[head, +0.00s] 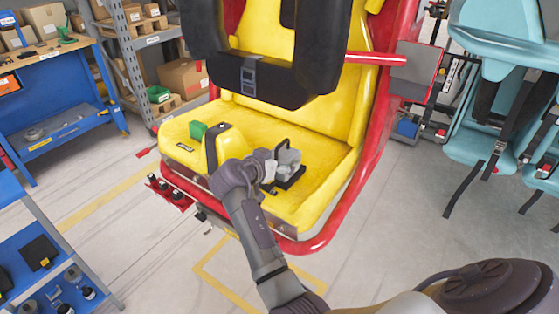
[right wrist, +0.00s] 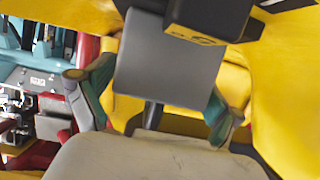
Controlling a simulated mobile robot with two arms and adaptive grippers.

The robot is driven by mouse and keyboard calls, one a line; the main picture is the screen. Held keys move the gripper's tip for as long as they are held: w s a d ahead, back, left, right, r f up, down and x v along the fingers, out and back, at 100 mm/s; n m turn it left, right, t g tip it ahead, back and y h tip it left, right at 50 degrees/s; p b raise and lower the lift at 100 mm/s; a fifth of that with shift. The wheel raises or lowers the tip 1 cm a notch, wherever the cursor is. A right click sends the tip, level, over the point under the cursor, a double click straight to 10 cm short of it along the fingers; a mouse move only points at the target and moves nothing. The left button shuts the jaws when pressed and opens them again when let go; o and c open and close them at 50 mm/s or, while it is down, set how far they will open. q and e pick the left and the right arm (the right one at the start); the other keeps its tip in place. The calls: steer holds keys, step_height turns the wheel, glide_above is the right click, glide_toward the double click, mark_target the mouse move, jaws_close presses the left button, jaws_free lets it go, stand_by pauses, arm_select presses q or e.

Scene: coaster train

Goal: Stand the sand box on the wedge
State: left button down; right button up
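My right gripper (head: 287,160) is low over the yellow seat (head: 315,190), just right of the raised yellow hump (head: 229,143). Neither the sand box nor the wedge can be told apart with certainty. My left gripper is out of view.
A black restraint (head: 250,75) hangs above the seat. The red frame (head: 385,130) bounds the seat on the right. A blue workbench (head: 70,125) and shelves with cartons (head: 183,77) stand at left. Teal seats (head: 480,130) are at right. The seat's right front is clear.

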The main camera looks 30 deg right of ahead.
steer(key=shift+f, duration=0.15)
steer(key=shift+f, duration=0.15)
step_height(320, 180, up, 10)
steer(key=shift+r, duration=0.2)
stand_by(0.3)
stand_by(0.8)
